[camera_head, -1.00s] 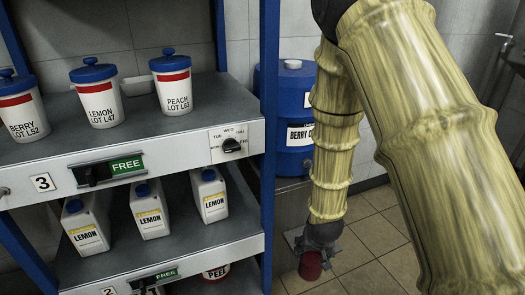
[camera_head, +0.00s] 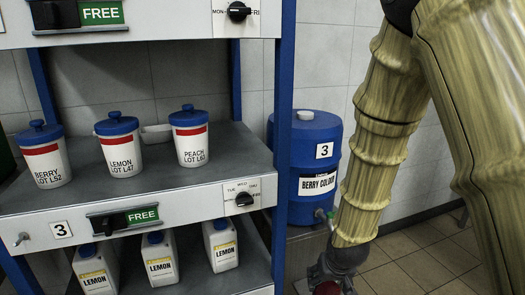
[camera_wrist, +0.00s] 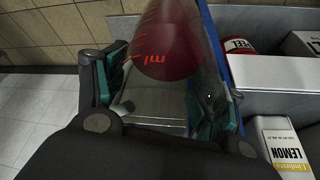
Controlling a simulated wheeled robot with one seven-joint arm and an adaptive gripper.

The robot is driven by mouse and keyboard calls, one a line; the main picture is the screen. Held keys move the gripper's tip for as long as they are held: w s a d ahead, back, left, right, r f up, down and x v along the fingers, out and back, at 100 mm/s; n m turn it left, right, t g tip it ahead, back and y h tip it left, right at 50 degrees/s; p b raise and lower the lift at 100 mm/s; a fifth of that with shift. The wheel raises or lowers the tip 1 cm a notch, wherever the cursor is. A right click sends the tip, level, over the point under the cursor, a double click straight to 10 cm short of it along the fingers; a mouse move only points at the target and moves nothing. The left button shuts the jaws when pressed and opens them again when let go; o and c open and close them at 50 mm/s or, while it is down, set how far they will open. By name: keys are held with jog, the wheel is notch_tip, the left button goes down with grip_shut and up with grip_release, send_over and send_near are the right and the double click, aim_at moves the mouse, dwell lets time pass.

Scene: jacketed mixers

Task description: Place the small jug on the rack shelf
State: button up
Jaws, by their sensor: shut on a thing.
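The small jug (camera_wrist: 165,45) is a clear vessel with dark red contents and red "ml" marking, seen close up in the wrist view. My gripper (camera_wrist: 160,95) has its two green-padded fingers on either side of it and is shut on it. In the head view my gripper (camera_head: 335,272) is low at the bottom edge, right of the rack, with a bit of the red jug (camera_head: 327,288) showing; most of it is cut off. The rack has blue posts and grey shelves; shelf 3 (camera_head: 215,178) is above and left of my gripper.
Shelf 3 holds berry (camera_head: 43,155), lemon (camera_head: 120,145) and peach (camera_head: 190,136) tubs, with a white dish (camera_head: 156,134) behind. Its right end is bare. Lemon cartons (camera_head: 160,258) stand below. A blue drum (camera_head: 305,150) and a blue post (camera_head: 283,130) are near my arm.

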jog(key=w+r+p+v, duration=0.1)
jog(key=w+p+v, duration=0.1)
jog(key=p+v, duration=1.2)
jog(key=p, duration=1.2)
jog(key=shift+w+r+p, duration=0.15)
jog(key=shift+r+p, duration=0.2)
jog(key=shift+d, duration=0.1)
